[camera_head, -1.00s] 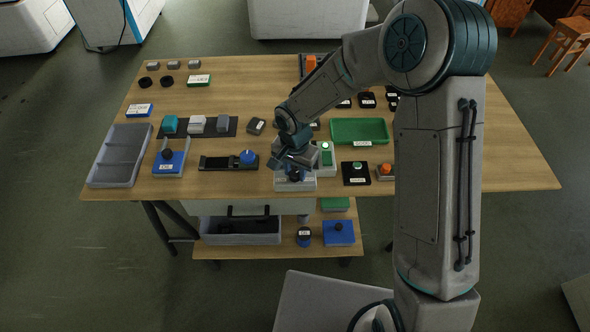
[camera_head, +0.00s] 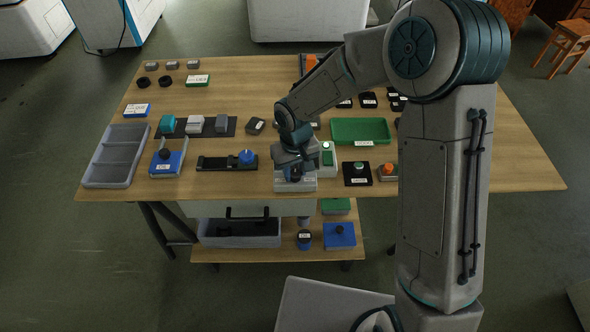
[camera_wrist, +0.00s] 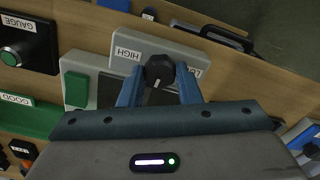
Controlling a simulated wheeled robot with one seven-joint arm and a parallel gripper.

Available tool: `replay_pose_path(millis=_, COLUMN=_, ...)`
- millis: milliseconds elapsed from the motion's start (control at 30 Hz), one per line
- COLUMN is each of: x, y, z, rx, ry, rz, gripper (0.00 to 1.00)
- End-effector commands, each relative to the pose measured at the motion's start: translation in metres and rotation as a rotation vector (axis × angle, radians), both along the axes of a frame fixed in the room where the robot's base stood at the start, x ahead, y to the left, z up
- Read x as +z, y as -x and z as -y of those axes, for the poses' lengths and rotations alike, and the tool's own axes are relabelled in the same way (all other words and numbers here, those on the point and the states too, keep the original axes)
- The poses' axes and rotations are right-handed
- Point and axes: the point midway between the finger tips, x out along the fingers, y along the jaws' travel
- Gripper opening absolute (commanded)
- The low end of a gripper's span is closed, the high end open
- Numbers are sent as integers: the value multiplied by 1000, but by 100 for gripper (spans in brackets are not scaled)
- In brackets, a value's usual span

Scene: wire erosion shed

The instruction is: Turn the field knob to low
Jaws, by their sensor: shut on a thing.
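The field knob (camera_wrist: 159,68) is a dark round knob with a white pointer line, on a pale grey box (camera_wrist: 208,53). In the wrist view a HIGH label (camera_wrist: 127,53) is left of the knob and a partly hidden LOW label (camera_wrist: 196,72) is right of it. The pointer line shows on the knob's lower side, between the two labels. My gripper (camera_wrist: 159,80) has its blue fingers shut on the knob, one on each side. In the head view my gripper (camera_head: 295,172) covers much of the knob at the table's front edge.
A grey box with a green button (camera_head: 328,157) stands close on the right. A black slide with a blue knob (camera_head: 246,157) lies to the left. A green tray (camera_head: 360,130) and a black panel with a green button (camera_head: 357,172) are further right. Bare wood (camera_head: 245,90) lies behind.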

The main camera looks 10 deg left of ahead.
Motion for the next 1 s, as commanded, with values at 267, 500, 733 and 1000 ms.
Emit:
replay_pose_path(millis=267, x=1, y=-1, z=-1, rx=204, ry=-3, rz=2, gripper=8)
replay_pose_path(millis=500, x=1, y=-1, z=-1, rx=312, ry=-2, rz=2, gripper=8)
replay_pose_path(millis=733, x=1, y=-1, z=-1, rx=354, ry=-3, rz=3, gripper=8)
replay_pose_path(millis=1000, x=1, y=-1, z=-1, rx=359, ry=-3, rz=3, gripper=8)
